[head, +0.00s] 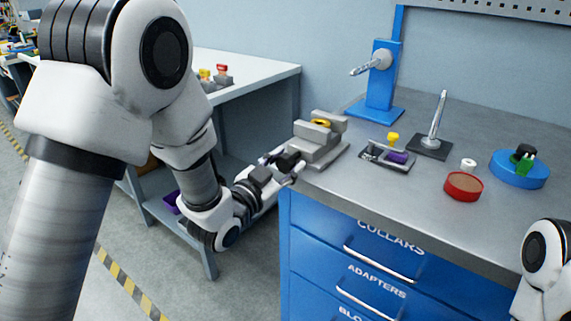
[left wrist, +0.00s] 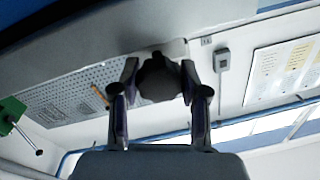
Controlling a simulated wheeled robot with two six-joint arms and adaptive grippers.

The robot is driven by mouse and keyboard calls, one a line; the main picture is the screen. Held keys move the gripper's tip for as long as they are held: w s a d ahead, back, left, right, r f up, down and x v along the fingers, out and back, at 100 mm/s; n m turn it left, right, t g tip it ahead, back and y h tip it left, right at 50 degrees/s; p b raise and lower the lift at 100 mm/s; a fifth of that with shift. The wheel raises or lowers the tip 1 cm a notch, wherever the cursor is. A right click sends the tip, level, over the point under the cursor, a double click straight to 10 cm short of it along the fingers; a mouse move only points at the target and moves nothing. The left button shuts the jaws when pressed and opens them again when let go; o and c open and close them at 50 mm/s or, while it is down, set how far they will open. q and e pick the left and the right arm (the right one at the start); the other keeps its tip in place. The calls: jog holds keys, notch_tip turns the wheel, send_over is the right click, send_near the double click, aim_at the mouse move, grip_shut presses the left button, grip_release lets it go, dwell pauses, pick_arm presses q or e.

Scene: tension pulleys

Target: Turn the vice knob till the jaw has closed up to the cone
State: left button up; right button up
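The grey vice (head: 318,150) stands at the left front corner of the workbench. A yellow ring-like top of the cone (head: 320,122) shows between its jaws; the rest of the cone is hidden, and I cannot tell how wide any gap is. My left gripper (head: 285,162) is at the vice's front left end, in line with its screw. In the left wrist view the dark round vice knob (left wrist: 159,78) sits between the two fingertips, which appear to press on its sides. My right gripper is out of view; only part of my right arm shows at the right edge.
On the workbench (head: 400,195) are a small tray (head: 388,158) with yellow and purple parts, a dark stand with a metal rod (head: 435,125), a red dish (head: 463,187), a blue round base (head: 519,170) and a blue post stand (head: 380,85). Blue drawers (head: 370,255) are below.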

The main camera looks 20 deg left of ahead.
pick_arm(q)
jog(key=shift+o, duration=1.1)
jog(key=v, duration=0.7)
jog(key=shift+s, duration=0.25)
jog(key=shift+a, duration=0.15)
